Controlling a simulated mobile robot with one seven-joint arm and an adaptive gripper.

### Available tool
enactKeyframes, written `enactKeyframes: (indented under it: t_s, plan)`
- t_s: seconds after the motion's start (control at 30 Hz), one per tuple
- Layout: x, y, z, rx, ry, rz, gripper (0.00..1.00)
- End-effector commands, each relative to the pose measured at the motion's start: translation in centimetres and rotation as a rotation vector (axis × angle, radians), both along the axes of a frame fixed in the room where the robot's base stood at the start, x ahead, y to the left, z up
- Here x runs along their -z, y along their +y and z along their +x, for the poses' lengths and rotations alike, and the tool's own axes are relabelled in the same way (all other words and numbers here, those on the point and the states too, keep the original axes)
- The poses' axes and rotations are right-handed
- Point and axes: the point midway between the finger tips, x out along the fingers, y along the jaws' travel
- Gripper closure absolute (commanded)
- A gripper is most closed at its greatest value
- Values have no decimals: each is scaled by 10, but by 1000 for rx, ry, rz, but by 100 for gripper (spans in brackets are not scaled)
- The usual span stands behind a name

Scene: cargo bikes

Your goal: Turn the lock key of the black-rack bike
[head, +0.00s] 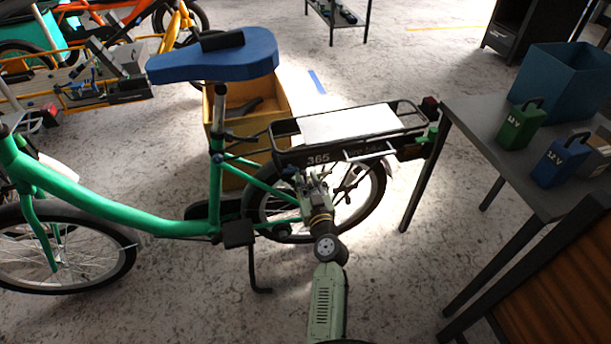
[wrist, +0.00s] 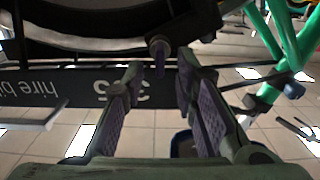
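The green bike (head: 110,205) stands side-on, with a black rear rack (head: 385,143) marked "365" above its back wheel. My gripper (head: 313,183) is just below the rack's side plate, near the back wheel. In the wrist view the rack plate (wrist: 80,88) appears upside down. My gripper's two fingers (wrist: 159,78) are apart there, with nothing visible between their pads. A small round fitting with a short dark stem (wrist: 160,52), possibly the lock key, lies just beyond the fingertips, roughly centred between them. In the head view my arm and gripper hide this spot.
A dark table (head: 480,130) with green (head: 522,128) and blue (head: 560,163) 12 V batteries and a blue bin (head: 562,80) stands at right. A yellow crate (head: 270,95) is behind the bike. An orange cargo bike (head: 95,90) is at back left.

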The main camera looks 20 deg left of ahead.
Motion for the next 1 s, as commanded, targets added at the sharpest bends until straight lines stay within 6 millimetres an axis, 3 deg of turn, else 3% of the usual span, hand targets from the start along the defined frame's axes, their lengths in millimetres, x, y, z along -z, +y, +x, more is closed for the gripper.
enactKeyframes:
  t_s: [0.27, 0.63, 1.0]
  plan:
    - [0, 0, 0, 0, 0, 0, 75]
    - [0, 0, 0, 0, 1, -1, 99]
    - [0, 0, 0, 0, 0, 0, 100]
